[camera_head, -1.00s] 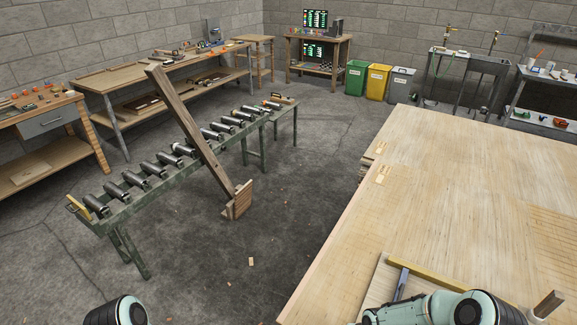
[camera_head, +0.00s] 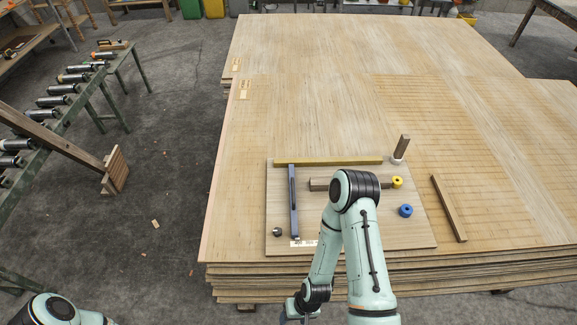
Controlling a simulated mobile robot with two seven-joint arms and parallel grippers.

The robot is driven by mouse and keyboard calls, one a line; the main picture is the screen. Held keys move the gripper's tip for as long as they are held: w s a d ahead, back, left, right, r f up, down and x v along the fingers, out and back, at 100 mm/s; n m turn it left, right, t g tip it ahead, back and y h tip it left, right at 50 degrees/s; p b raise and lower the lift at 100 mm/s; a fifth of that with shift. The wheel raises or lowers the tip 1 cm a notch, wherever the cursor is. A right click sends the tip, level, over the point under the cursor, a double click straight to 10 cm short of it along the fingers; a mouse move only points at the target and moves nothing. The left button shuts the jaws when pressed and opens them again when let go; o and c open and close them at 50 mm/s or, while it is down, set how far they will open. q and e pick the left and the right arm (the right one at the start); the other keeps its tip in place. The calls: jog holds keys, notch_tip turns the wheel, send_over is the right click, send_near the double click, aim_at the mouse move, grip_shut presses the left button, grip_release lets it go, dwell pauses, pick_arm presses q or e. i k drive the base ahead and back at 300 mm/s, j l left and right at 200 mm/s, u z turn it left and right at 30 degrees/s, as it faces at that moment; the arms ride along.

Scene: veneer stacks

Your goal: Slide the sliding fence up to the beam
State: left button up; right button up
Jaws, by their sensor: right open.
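The sliding fence (camera_head: 293,203), a narrow blue-grey bar, lies on a pale board with its far end by a yellow rail (camera_head: 328,162). A brown wooden beam (camera_head: 320,184) lies crosswise to its right, a small gap between them. My right arm hides part of the beam. My right gripper (camera_head: 300,314) is at the bottom edge, partly cut off, near the front of the sheet stack and well apart from the fence; it is open. My left arm shows at the bottom left, its gripper out of view.
The pale board (camera_head: 281,243) rests on a stack of veneer sheets (camera_head: 230,218). A roller stand (camera_head: 72,110) is left.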

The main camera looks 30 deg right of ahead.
aim_at(291, 174)
jog(key=l+z, duration=0.15)
jog(key=z, duration=0.3)
jog(key=l+z, duration=0.1)
jog(key=z, duration=0.3)
